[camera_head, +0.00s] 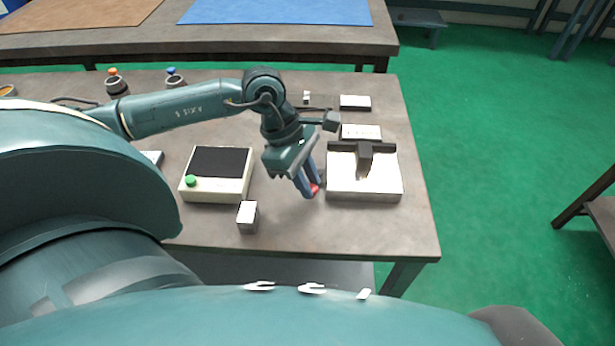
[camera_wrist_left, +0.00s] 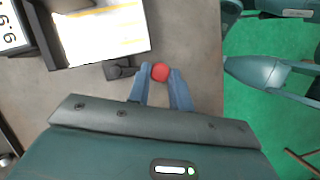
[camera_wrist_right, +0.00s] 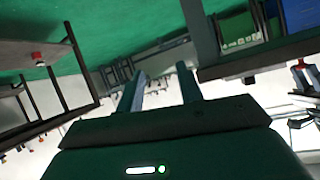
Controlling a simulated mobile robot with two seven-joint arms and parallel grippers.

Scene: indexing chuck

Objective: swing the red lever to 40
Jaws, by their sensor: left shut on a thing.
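The red lever's round red knob (camera_head: 316,188) shows at the left side of a pale box with a dark top bracket (camera_head: 365,193). My left gripper (camera_head: 311,190) is shut on this knob. In the left wrist view the red knob (camera_wrist_left: 160,72) sits between the two blue fingertips (camera_wrist_left: 159,76), and a short dark lever part (camera_wrist_left: 118,68) lies between it and the pale box (camera_wrist_left: 103,32). No scale marks for 40 can be read. My right gripper (camera_wrist_right: 160,85) shows only in its own wrist view, fingers apart and empty.
A pale box with a black panel and green button (camera_head: 191,181) stands left of the gripper. A small white-topped block (camera_head: 247,216) stands near the table's front edge. Small white-topped blocks (camera_head: 355,102) lie behind the lever box.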

